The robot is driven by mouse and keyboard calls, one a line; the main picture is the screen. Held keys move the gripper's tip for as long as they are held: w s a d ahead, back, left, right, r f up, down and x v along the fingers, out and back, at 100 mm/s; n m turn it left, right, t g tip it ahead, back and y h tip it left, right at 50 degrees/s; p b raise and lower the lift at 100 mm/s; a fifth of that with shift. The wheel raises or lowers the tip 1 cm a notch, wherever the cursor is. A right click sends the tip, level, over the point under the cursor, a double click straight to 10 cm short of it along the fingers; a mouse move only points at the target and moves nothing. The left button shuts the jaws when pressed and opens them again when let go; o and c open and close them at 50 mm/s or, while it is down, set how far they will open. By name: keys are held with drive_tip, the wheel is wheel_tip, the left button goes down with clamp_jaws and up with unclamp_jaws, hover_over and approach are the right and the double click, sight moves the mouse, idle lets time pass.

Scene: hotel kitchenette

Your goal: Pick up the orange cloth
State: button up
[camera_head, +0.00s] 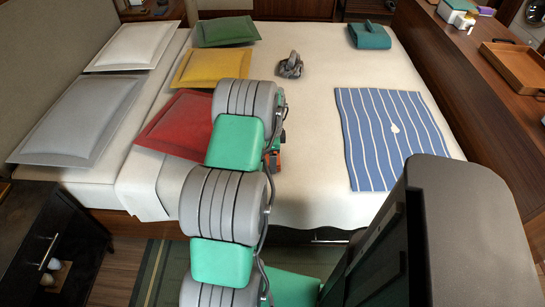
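A small orange-red patch (278,159) shows at the right edge of my arm, low on the white bed. It may be part of the orange cloth, but most of it is hidden behind my arm and I cannot be sure. My grey and green arm reaches up over the front of the bed. Small dark and green parts of its far end show just right of the top grey link. The fingers of my gripper are hidden, so I cannot tell whether they are open or touching the cloth.
On the bed (315,120) lie red (172,128), yellow (208,70) and green (225,31) pillows, a crumpled grey item (290,66), a folded teal cloth (369,36) and a blue striped cloth (370,150). A wooden tray (515,66) is on the right counter.

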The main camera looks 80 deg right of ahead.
wheel_tip(320, 180, up, 3)
drive_tip(key=shift+f, duration=0.1)
drive_tip(key=w+a+r+p, duration=0.1)
drive_tip(key=w+a+r, duration=0.5)
drive_tip(key=a+r, duration=0.4)
drive_tip(key=a, duration=0.2)
drive_tip(key=shift+a, duration=0.35)
